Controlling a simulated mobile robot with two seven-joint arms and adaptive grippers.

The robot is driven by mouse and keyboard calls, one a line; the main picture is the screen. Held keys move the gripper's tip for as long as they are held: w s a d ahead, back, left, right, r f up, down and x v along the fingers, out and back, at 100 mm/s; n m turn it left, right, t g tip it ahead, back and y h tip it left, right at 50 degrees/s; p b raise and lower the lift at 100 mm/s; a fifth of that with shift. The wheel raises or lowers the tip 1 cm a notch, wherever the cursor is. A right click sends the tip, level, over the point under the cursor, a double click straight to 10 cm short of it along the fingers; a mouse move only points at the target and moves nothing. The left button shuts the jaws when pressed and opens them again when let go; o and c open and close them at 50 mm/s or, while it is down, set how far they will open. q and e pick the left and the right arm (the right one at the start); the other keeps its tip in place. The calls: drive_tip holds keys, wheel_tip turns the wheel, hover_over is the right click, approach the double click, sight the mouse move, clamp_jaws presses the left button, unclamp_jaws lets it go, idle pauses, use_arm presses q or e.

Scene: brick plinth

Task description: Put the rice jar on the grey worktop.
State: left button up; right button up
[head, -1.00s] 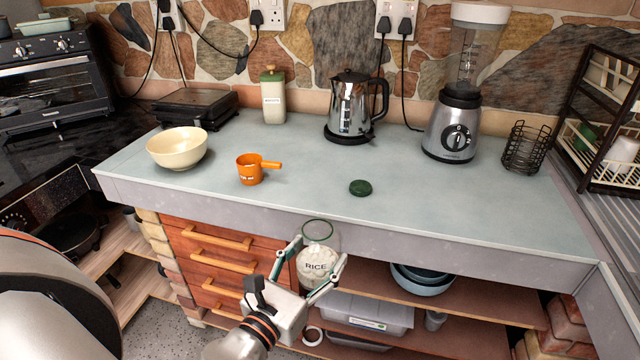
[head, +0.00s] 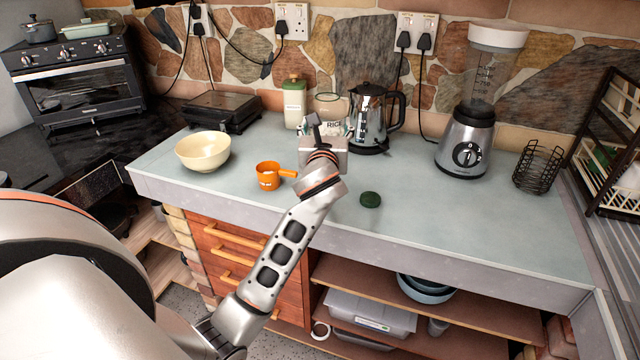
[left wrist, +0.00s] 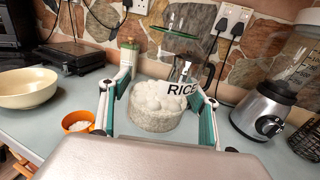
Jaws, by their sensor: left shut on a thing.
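The rice jar (head: 333,106), clear with white contents and a RICE label, is over the back of the grey worktop (head: 440,225), between the green-lidded canister and the kettle. My left gripper (head: 328,126) is shut on the jar, and hides its lower part in the head view. In the left wrist view the jar (left wrist: 156,112) stands upright between the two fingers (left wrist: 157,98). Whether its base touches the worktop I cannot tell. My right gripper is not in view.
The kettle (head: 370,120) is close right of the jar, the canister (head: 294,103) close left. An orange cup (head: 268,176), cream bowl (head: 203,152) and dark green lid (head: 370,199) lie nearer the front. A blender (head: 466,140) stands right. The worktop's front right is clear.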

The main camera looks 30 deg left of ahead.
sight(327, 108)
use_arm(q)
drive_tip(key=w+r, duration=0.1)
drive_tip(key=w+a+r, duration=0.1)
drive_tip(key=r, duration=0.1)
drive_tip(key=shift+a+y+p, duration=0.1)
drive_tip(key=shift+y+p, duration=0.2)
drive_tip(key=shift+p, duration=0.05)
drive_tip(key=shift+w+a+r, duration=0.1)
drive_tip(key=shift+w, duration=0.15)
drive_tip(key=shift+f, duration=0.4)
drive_tip(key=shift+f+b, duration=2.1)
drive_tip(key=shift+f, duration=7.4)
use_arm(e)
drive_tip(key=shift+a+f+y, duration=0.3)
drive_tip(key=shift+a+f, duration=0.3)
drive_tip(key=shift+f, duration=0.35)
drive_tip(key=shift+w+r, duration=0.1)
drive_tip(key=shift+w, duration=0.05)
use_arm(q)
drive_tip(key=o, duration=1.5)
drive_tip(key=shift+f, duration=0.2)
drive_tip(key=shift+c, duration=0.2)
drive_tip(key=shift+o, duration=1)
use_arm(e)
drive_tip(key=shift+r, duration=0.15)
